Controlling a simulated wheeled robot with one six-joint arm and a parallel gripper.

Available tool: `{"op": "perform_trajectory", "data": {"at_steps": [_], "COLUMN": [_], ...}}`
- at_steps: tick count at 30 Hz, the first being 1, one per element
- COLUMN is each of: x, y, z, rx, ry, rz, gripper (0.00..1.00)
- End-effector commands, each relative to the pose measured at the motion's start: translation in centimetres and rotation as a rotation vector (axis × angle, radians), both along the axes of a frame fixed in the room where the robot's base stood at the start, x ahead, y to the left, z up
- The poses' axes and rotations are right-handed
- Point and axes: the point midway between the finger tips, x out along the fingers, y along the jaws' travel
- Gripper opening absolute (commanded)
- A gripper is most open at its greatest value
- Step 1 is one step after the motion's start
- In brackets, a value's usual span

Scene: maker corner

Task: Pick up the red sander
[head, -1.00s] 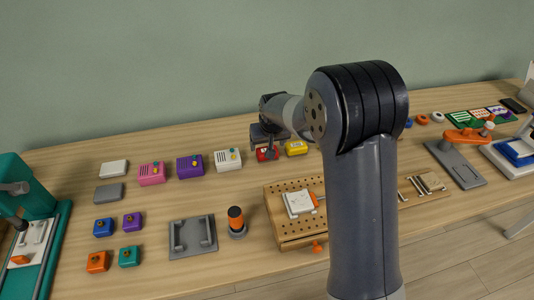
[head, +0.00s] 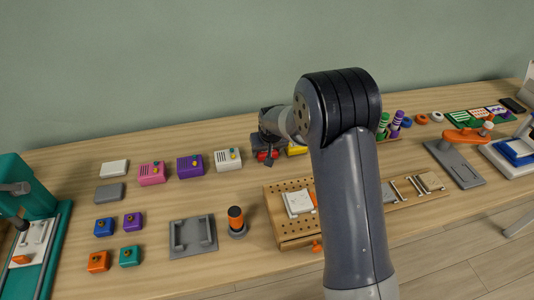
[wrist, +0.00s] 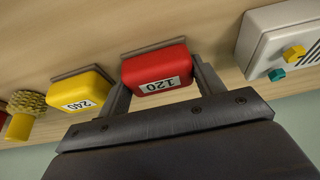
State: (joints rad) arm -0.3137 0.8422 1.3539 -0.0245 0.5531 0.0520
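The red sander (wrist: 158,68) is a rounded red block on a grey base, with a white label reading 120. In the wrist view it lies between the two fingers of my gripper (wrist: 162,80). The fingers look spread, one on each side of it, and I see no clear grip. In the head view, my gripper (head: 268,148) is low over the back of the table, and only a small part of the red sander (head: 266,156) shows under it.
A yellow block (wrist: 78,92) labelled 240 sits close to the left in the wrist view, with a yellow brush-like thing (wrist: 24,112) beyond it. A white box with knobs (wrist: 285,42) stands to the right. A pegboard (head: 285,225) lies nearer the front.

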Motion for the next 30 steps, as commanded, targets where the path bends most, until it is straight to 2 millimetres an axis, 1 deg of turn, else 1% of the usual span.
{"op": "perform_trajectory", "data": {"at_steps": [1,4,10,13,17,21,24,27,30], "x": [0.0,0.0,0.0,0.1,0.1,0.1,0.1,0.1,0.0], "y": [0.0,0.0,0.0,0.0,0.0,0.0,0.0,0.0,0.0], "z": [0.0,0.0,0.1,0.6,2.6,5.6,7.4,8.9,9.7], "rx": [0.000,0.000,0.000,0.001,0.001,0.002,0.001,0.001,0.000], "ry": [0.000,0.000,-0.001,-0.003,-0.005,-0.006,-0.005,-0.004,-0.001], "rz": [0.000,0.000,0.000,0.000,0.000,0.000,0.000,0.000,0.000], "gripper": [0.49,0.41,0.40,0.40,0.40,0.40,0.40,0.40,0.40]}}
